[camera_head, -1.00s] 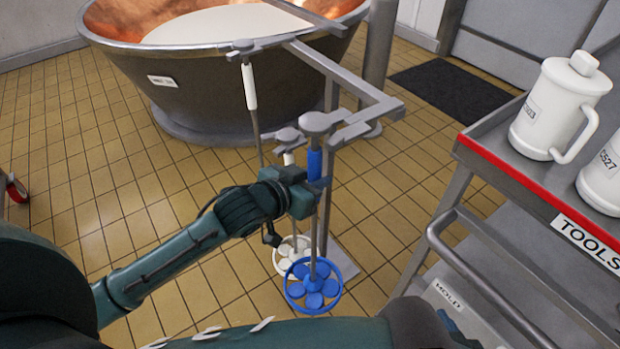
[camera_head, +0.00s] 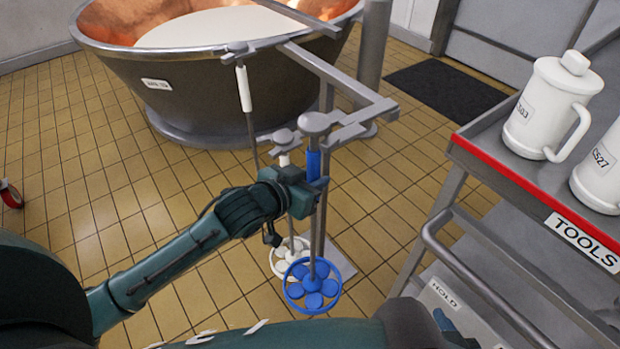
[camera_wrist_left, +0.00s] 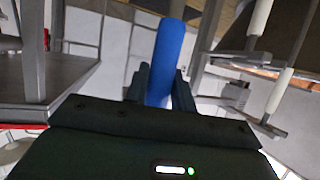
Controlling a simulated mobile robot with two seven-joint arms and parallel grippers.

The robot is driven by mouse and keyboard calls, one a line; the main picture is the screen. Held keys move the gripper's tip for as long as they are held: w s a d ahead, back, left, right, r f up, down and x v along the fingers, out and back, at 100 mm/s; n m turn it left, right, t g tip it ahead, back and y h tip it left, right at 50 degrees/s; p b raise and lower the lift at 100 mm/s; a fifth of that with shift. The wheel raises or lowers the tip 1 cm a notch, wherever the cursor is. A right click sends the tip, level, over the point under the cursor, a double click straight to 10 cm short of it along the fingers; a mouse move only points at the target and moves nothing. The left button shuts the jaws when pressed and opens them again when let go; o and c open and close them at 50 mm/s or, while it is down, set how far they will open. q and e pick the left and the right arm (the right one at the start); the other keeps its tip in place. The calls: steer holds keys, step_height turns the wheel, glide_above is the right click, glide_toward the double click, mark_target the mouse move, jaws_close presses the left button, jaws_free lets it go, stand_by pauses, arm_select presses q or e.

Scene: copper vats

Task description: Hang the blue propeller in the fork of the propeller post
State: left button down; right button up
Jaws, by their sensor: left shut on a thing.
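The blue propeller (camera_head: 313,286) hangs upright, its blue caged head low and its grey knob at the top. My left gripper (camera_head: 316,188) is shut on its shaft, just below or at the blue grip. In the left wrist view the blue grip (camera_wrist_left: 170,55) stands between the two fingers. The propeller post (camera_head: 378,108) is grey with several side arms. The propeller's knob is beside a forked side arm (camera_head: 347,136), overlapping its left end in the head view; I cannot tell whether the shaft is inside the fork. My right gripper is not seen.
A white propeller (camera_head: 289,258) hangs close behind the blue one. A white-handled tool (camera_head: 244,88) hangs further left on the post. A copper vat (camera_head: 200,85) stands behind. A tool cart (camera_head: 500,168) with white jugs (camera_head: 548,105) is at the right. Tiled floor is open at left.

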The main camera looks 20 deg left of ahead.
arm_select(q)
steer(key=shift+w+d+r, duration=0.2)
steer(key=shift+w+d, duration=0.2)
steer(key=shift+w, duration=0.15)
steer(key=shift+w+d, duration=0.3)
steer(key=shift+w, duration=0.1)
stand_by(0.5)
steer(key=shift+w+d, duration=0.2)
steer(key=shift+w, duration=0.05)
steer(key=shift+w+d+p, duration=0.35)
steer(key=shift+w+d, duration=0.05)
steer(key=shift+w, duration=0.15)
steer(key=shift+w+d, duration=0.25)
steer(key=shift+w, duration=0.1)
steer(key=shift+d+f, duration=0.1)
steer(key=shift+f, duration=0.75)
stand_by(0.5)
steer(key=shift+w+f, duration=0.1)
steer(key=shift+f, duration=0.15)
stand_by(0.9)
